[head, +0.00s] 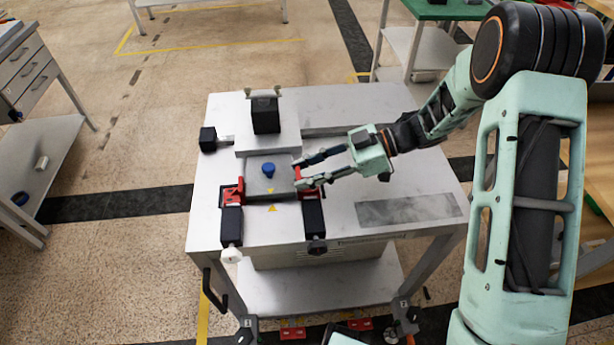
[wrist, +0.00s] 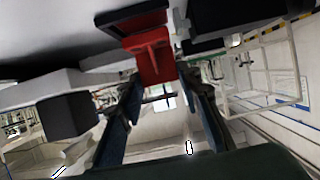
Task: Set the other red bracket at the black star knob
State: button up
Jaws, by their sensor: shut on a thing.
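One red bracket (head: 299,175) is between the fingertips of my gripper (head: 299,172), at the right edge of the grey plate (head: 262,186) and just behind the right black block. In the wrist view this red bracket (wrist: 154,62) shows between the two fingers of my gripper (wrist: 165,95). My gripper is shut on it; its seating is partly hidden by the fingers. The black star knob (head: 317,247) is at the front end of the right black block (head: 314,216). A second red bracket (head: 232,192) sits at the plate's left edge, by the left black block.
A blue knob (head: 269,170) stands on the plate. A white knob (head: 232,255) is on the left block. A black cube (head: 265,115) stands on the raised part behind, and another block (head: 208,138) is at the left. The right of the table (head: 345,188) is mostly clear.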

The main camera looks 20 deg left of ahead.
jog(key=shift+f, duration=0.75)
jog(key=shift+f, duration=0.1)
jog(key=o, duration=1.1)
jog(key=shift+d, duration=0.1)
jog(key=shift+c, duration=0.2)
jog(key=shift+w+d+r, duration=0.15)
jog(key=shift+r, duration=0.05)
jog(key=v, duration=1.1)
jog(key=shift+w+d+p, duration=0.2)
jog(key=shift+d+p, duration=0.05)
jog(key=shift+p, duration=0.05)
